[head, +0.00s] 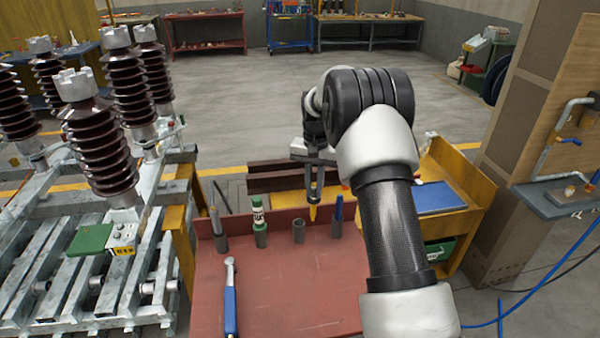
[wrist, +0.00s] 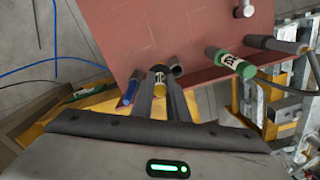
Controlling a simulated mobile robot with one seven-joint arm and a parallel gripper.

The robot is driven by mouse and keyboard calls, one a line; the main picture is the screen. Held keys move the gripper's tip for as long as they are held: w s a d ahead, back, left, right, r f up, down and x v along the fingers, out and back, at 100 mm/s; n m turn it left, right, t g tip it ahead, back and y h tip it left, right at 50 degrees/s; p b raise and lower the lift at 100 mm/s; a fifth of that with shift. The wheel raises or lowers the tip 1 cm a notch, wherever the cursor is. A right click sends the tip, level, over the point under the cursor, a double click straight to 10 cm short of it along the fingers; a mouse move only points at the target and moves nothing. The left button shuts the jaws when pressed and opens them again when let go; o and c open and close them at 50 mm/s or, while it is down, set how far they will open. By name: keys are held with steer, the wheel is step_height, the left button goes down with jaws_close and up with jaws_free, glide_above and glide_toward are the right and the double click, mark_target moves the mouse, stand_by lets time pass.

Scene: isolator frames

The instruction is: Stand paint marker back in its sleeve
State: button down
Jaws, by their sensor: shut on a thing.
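A yellow paint marker (head: 313,212) hangs below my gripper (head: 314,190), roughly upright. In the wrist view the marker (wrist: 160,84), with a pale label, sits between the two fingers, and the gripper (wrist: 163,90) is shut on it. An open grey sleeve (head: 298,231) with nothing standing in it is on the red bench top (head: 290,290), below and slightly left of the marker. The marker is above the sleeve's height and apart from it. In the wrist view the sleeve is partly hidden behind the marker.
A green-and-white marker (head: 258,212) and a grey tool (head: 215,220) stand in sleeves to the left. A blue marker (head: 338,210) stands in a sleeve close on the right. A blue-handled wrench (head: 230,300) lies at the front left. The bench's front middle is clear.

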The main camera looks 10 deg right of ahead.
steer(key=w+a+f+m, duration=0.2)
steer(key=w+a+f, duration=0.1)
steer(key=w, duration=0.2)
steer(key=shift+a+f, duration=0.2)
steer(key=shift+a, duration=0.1)
stand_by(1.0)
step_height(320, 180, down, 10)
steer(key=b, duration=0.6)
steer(key=shift+f, duration=0.25)
stand_by(1.0)
steer(key=c, duration=1.6)
jaws_free()
steer(key=shift+c, duration=0.2)
